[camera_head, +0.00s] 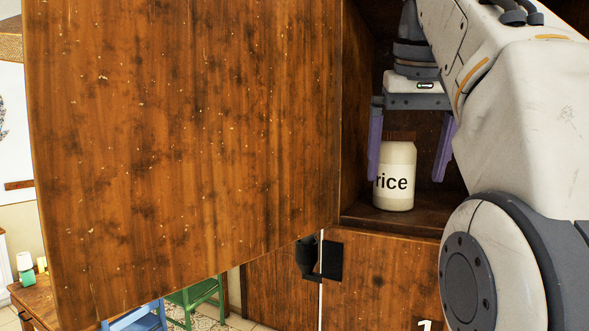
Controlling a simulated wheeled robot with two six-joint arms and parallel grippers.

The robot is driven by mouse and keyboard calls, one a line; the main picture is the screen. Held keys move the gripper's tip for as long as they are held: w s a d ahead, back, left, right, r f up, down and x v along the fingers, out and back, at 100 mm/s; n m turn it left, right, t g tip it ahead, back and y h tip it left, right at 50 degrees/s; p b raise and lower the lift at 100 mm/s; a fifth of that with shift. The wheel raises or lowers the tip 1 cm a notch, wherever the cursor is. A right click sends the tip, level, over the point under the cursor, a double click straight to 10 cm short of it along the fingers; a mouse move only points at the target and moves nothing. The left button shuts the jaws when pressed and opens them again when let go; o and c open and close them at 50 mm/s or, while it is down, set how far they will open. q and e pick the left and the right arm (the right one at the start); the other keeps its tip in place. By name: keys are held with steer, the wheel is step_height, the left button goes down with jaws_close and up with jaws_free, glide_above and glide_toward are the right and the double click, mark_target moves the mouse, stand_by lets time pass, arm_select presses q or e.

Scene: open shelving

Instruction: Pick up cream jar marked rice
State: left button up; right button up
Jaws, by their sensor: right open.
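The cream jar marked "rice" (396,178) stands upright on a wooden shelf (425,221) inside the open cabinet. Its left edge is partly hidden by a purple finger of my right gripper (411,152). I cannot tell whether either finger touches the jar. My left gripper is not in view.
A large open wooden door (185,130) fills the left of the view. The cabinet wall stands close left of the jar. A lower door marked "1" (385,285) is below the shelf. A small table (38,300), a blue chair (138,318) and a green chair (190,298) show low at the left.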

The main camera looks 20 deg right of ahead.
mark_target(396, 166)
steer(key=shift+w+d+r+p, duration=0.15)
steer(key=shift+w+d+p, duration=0.3)
steer(key=shift+w, duration=0.4)
steer(key=w+d, duration=0.1)
steer(key=w+p, duration=0.1)
steer(key=shift+w+d, duration=0.3)
steer(key=shift+d, duration=0.05)
steer(key=shift+w+d+f, duration=0.35)
steer(key=shift+w+f, duration=0.25)
steer(key=shift+f, duration=0.25)
steer(key=shift+w+d+f, duration=0.1)
steer(key=shift+w+f, duration=0.15)
steer(key=shift+f, duration=0.4)
steer(key=shift+c, duration=0.3)
jaws_close()
